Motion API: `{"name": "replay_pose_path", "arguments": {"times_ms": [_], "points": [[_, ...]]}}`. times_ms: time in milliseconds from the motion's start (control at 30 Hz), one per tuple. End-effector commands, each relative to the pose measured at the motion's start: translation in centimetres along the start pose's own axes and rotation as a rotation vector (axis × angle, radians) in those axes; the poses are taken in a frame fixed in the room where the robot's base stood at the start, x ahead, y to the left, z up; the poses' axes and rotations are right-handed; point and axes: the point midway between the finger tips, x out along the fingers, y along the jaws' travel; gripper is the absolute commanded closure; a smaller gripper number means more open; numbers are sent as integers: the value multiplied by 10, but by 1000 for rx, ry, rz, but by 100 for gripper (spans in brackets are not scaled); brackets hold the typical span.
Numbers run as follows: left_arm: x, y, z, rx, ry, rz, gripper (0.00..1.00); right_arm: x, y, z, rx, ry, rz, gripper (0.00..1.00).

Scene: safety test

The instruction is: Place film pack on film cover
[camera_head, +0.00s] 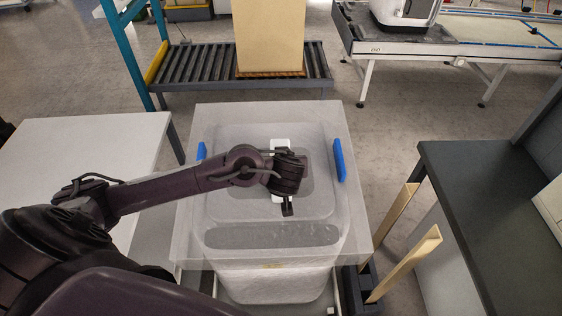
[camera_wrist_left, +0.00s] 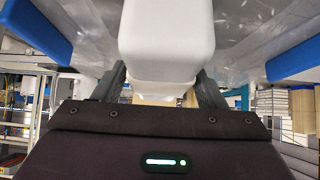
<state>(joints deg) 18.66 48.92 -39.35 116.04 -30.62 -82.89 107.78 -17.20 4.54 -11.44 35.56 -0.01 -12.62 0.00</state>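A wide translucent sheet (camera_head: 215,120) lies flat on top of a pale wrapped bin-like body (camera_head: 270,285). It has a blue strip on its left side (camera_head: 202,151) and another on its right side (camera_head: 339,160). I cannot tell which part is the film pack and which the film cover. A white block (camera_head: 281,143) stands at the sheet's middle, partly hidden by my left gripper (camera_head: 286,178). In the left wrist view the white block (camera_wrist_left: 166,35) sits between the two dark fingers, which appear to press on its sides. My right gripper is not in view.
A white table (camera_head: 80,145) stands at left and a dark-topped table (camera_head: 470,190) at right. Two tan uprights (camera_head: 405,262) rise beside the bin on the right. A roller conveyor (camera_head: 205,65) with a tan box (camera_head: 268,35) is behind. Grey floor is open at back right.

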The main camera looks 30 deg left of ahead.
Motion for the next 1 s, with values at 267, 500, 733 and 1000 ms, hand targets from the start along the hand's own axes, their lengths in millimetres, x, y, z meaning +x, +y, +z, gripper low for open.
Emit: {"name": "replay_pose_path", "arguments": {"times_ms": [267,500,733,1000], "points": [[0,0,0,-1,0,0,28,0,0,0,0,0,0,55],[-18,1,-1,-2,-3,4,28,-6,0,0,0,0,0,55],[-66,2,0,-4,-3,6,28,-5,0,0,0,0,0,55],[-111,1,-1,-2,0,4,28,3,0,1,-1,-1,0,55]]}}
